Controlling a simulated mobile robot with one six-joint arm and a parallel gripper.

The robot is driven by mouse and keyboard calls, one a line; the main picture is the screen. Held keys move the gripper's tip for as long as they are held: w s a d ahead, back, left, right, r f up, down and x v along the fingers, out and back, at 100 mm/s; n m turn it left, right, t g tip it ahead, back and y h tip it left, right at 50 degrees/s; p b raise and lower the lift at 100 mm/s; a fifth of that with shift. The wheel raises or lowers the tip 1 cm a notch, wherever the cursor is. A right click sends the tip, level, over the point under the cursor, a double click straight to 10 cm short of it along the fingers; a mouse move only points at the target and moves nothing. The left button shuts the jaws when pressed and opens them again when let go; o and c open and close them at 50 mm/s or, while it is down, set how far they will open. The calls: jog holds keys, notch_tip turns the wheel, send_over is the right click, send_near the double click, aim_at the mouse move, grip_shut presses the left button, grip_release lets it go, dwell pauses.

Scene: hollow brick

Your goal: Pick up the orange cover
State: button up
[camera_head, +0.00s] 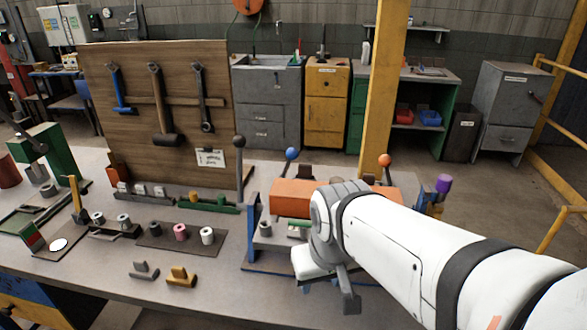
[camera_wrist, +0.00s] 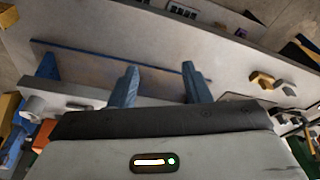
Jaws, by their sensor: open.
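The orange cover (camera_head: 290,198) is a long orange block on the machine at the middle of the bench in the head view. My arm hides part of its right side. My gripper (camera_head: 335,288) is in front of the cover, low over the front of the machine and apart from the cover. In the wrist view, my gripper (camera_wrist: 160,68) shows two separated blue fingers with nothing between them. A small orange patch at the left edge may be the cover, but I cannot tell.
A blue-knobbed lever (camera_head: 291,154) and an orange-knobbed lever (camera_head: 384,160) stand up by the cover. A tall lever with a dark knob (camera_head: 239,141) stands to its left. A yellow hook piece (camera_head: 181,276) and a grey one (camera_head: 143,270) lie at the front left.

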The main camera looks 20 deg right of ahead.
aim_at(338, 178)
jog(key=shift+o, duration=1.4)
jog(key=w+d+r+m+t+p, duration=0.1)
jog(key=w+d+r+p, duration=0.1)
jog(key=w+d+r, duration=0.2)
jog(key=w+d+r+m+t+h+p, duration=0.1)
jog(key=w+d+r+p, duration=0.2)
jog(key=w+r, duration=0.5)
jog(key=w+d, duration=0.1)
jog(key=w, duration=0.2)
jog(key=shift+w+r+t, duration=0.25)
jog(key=shift+r+t, duration=0.05)
jog(key=shift+r, duration=0.05)
jog(key=w+f, duration=0.1)
jog(key=f, duration=0.1)
jog(key=w+d+f+p, duration=0.1)
jog(key=w+f, duration=0.1)
jog(key=w+d+f+p, duration=0.1)
jog(key=shift+w+d+f, duration=0.25)
jog(key=shift+f, duration=0.15)
jog(key=shift+w+f, duration=0.1)
jog(key=shift+f, duration=0.1)
jog(key=shift+c, duration=0.2)
grip_shut()
